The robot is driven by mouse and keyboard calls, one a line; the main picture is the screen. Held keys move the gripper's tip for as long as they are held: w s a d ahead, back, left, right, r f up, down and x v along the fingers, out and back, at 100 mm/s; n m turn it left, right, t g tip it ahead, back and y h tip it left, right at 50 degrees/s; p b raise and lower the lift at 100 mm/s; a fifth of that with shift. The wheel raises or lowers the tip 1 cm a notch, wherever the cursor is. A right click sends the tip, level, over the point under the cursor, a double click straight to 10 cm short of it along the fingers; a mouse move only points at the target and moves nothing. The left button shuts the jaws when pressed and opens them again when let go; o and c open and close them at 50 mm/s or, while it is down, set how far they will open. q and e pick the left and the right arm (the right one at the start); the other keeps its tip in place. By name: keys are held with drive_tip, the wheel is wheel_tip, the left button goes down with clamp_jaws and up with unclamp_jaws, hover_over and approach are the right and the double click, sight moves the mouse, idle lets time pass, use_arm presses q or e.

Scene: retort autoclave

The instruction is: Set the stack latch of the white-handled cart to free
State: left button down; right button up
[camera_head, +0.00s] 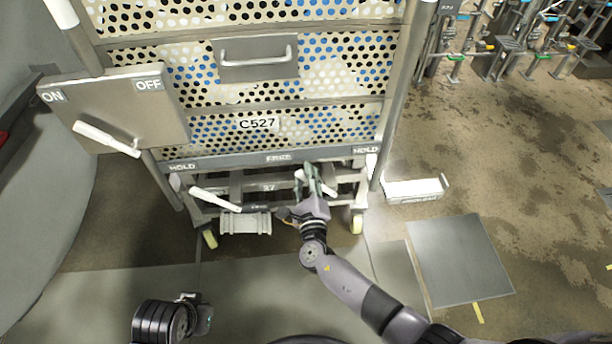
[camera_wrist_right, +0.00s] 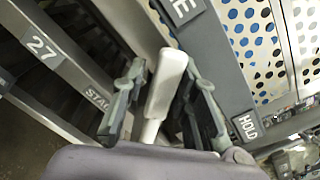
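The cart (camera_head: 287,120), labelled C527, has perforated sides and stands in the upper middle of the head view. A white latch handle (camera_wrist_right: 166,85) shows in the right wrist view, near the frame marked 27 and "STAC". My right gripper (camera_head: 316,180) is open, its fingers on either side of this handle; firm contact cannot be told. In the head view my gripper partly hides the handle. My left gripper (camera_head: 197,312) is low at left, its fingers unclear.
A second white lever (camera_head: 214,199) projects at the cart's lower left. An ON/OFF panel (camera_head: 150,95) with its white handle (camera_head: 106,139) stands left. A white tray (camera_head: 415,189) lies right of the cart, and a grey floor plate (camera_head: 460,258) is nearby. Open floor extends right.

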drive_tip(key=shift+o, duration=1.2)
drive_tip(key=shift+r, duration=0.1)
drive_tip(key=s, duration=1.2)
drive_tip(key=shift+d, duration=0.25)
